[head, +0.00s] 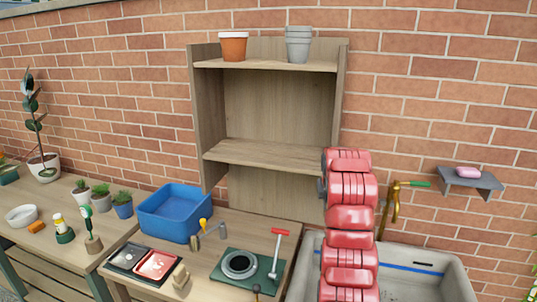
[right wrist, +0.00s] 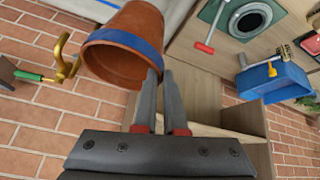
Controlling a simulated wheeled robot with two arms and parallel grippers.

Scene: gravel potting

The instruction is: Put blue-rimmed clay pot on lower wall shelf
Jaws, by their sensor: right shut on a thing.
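The blue-rimmed clay pot (right wrist: 128,50) is orange-brown with a blue band at its rim. It shows only in the right wrist view, with its open mouth toward the camera. My right gripper (right wrist: 158,76) is shut on the pot's rim. In the head view my red right arm rises at right of centre, and the gripper and pot are hidden there. The wooden wall shelf (head: 198,110) stands against the brick wall. Its lower shelf (head: 265,153) is bare. My left gripper is in neither view.
A white-rimmed clay pot (head: 233,46) and stacked grey pots (head: 298,45) stand on the upper shelf. Below are a blue bin (head: 172,212) and a green sieve plate (head: 240,267). A sink (head: 420,275) and brass tap (head: 397,203) are at right.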

